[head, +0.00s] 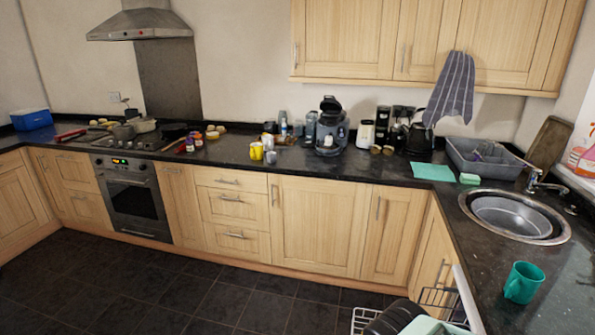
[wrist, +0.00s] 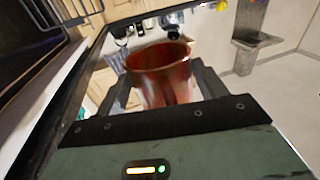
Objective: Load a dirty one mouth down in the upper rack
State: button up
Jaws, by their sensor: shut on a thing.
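A reddish-brown, streaky mug (wrist: 160,80) sits between the two dark fingers of my gripper (wrist: 164,88) in the wrist view. My gripper is shut on its sides. Its round mouth shows at the top of that picture; I cannot tell for sure how it is tilted in the room. The mug is not seen in the head view. White wire rack parts (head: 443,298) show at the bottom of the head view, beside the right-hand cabinets. Most of the rack is cut off or hidden, so I cannot tell which level it is.
A teal mug (head: 523,283) stands on the dark worktop at right, in front of the round sink (head: 514,216). A grey dish tub (head: 484,158), a teal cloth (head: 433,172) and a kettle (head: 416,140) stand behind. The dark tiled floor (head: 190,290) at left is clear.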

notch_tip(320, 180, down, 3)
jog(key=s+d+n+b, duration=0.1)
jog(key=s+n+b, duration=0.2)
jog(key=n, duration=0.1)
notch_tip(320, 180, up, 8)
jog(key=n+b, duration=0.8)
jog(key=n, duration=0.8)
jog(key=shift+w+d+n+g+b, duration=0.15)
jog(key=shift+n+g+b, duration=0.2)
jog(key=shift+n+g, duration=0.05)
jog(key=shift+f, duration=0.15)
